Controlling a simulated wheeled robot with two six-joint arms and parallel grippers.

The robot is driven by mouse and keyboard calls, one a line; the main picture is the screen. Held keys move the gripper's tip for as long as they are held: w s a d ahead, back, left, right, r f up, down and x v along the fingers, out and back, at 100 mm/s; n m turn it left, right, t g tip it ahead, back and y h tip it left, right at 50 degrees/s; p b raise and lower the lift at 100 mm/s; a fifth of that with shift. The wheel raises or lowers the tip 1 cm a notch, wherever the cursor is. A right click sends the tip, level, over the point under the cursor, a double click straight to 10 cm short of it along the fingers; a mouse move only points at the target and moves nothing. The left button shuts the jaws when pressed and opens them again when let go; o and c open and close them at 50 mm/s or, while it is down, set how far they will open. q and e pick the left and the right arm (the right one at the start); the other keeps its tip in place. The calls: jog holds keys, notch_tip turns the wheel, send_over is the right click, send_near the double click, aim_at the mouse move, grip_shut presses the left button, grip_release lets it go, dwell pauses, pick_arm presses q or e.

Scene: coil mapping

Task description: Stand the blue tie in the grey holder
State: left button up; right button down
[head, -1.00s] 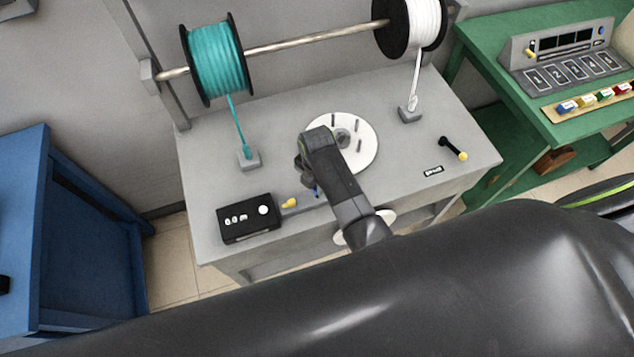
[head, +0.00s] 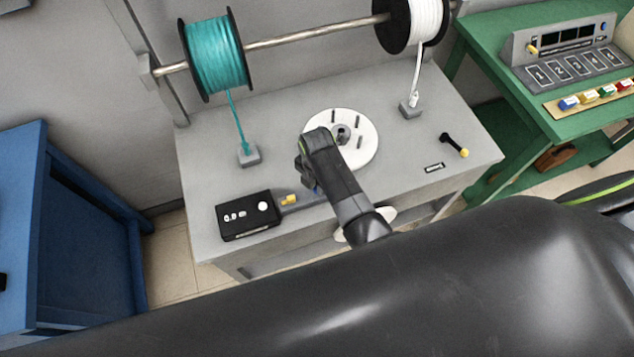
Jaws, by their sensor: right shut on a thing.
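My right gripper (head: 306,178) hangs over the front middle of the grey bench, seen from above and largely hidden by its own wrist. It is shut on the blue tie (head: 316,191), of which only a small blue bit shows below the fingers. The grey holder (head: 308,203) appears as a low grey strip right of the black box, partly behind my wrist. A yellow piece (head: 289,200) is at its left end. I cannot tell whether the blue tie touches the holder. My left gripper is not in view.
A white disc (head: 367,150) with upright pegs lies just behind my wrist. A black box (head: 248,216) stands left of the holder. Teal (head: 216,55) and white (head: 414,20) spools hang on a rod.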

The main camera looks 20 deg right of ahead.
jog(key=shift+f, duration=0.7)
dwell(0.9)
jog(key=c, duration=1.3)
grip_release()
jog(key=shift+c, duration=0.2)
